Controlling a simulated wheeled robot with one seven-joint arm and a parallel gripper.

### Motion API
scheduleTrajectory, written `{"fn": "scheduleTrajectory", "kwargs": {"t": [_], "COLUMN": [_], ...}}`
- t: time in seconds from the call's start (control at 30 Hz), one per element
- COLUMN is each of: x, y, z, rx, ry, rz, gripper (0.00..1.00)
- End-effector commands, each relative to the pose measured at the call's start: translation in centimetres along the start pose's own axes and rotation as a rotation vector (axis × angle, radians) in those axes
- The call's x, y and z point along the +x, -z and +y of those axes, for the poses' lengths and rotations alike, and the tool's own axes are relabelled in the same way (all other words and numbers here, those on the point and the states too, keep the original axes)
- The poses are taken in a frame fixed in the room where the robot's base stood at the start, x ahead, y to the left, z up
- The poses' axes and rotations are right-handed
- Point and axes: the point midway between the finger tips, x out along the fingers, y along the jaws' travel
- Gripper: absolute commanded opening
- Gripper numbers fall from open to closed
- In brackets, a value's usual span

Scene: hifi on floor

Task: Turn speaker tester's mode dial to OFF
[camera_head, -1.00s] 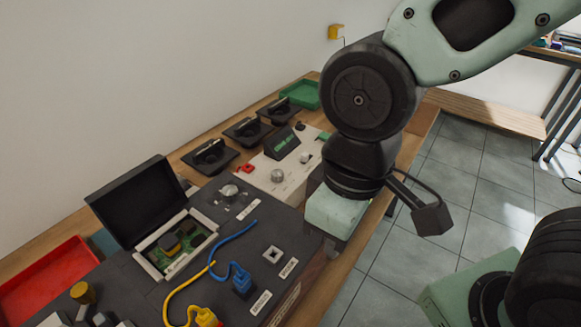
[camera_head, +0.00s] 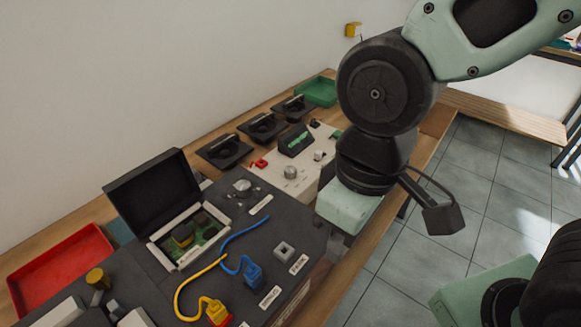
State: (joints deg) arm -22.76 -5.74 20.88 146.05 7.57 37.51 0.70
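A white panel unit (camera_head: 272,170) with a small dark display bearing green characters, a silver dial (camera_head: 290,172), a smaller knob (camera_head: 318,156) and a red part stands on the wooden bench. It may be the speaker tester; I cannot read its labels or the dial's setting. A dark box nearer me also has a silver dial (camera_head: 243,186). My gripper (camera_head: 347,210) has a pale green housing and hangs at the bench's right side, to the right of the white unit and apart from its dial. Its fingers are hidden or too unclear to judge.
The dark box (camera_head: 222,272) carries an open black lid, a circuit board, and blue and yellow cables. A red tray (camera_head: 62,262) lies at left, a green tray (camera_head: 318,92) at the far end. Several black holders (camera_head: 262,127) line the wall side.

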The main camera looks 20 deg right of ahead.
Motion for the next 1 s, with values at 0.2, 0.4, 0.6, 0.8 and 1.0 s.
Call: {"fn": "scheduleTrajectory", "kwargs": {"t": [0.2,0.4,0.6,0.8,1.0], "x": [-3.5,-4.8,-4.1,-2.9,-2.0], "y": [6.4,14.5,20.6,23.8,24.6], "z": [1.2,5.8,12.5,17.7,19.5], "rx": [0.302,0.750,1.161,1.415,1.497], "ry": [0.079,0.105,0.043,-0.035,-0.063], "rz": [-0.021,-0.053,-0.051,-0.011,0.012], "gripper": [0.51,0.51,0.51,0.51,0.51]}}
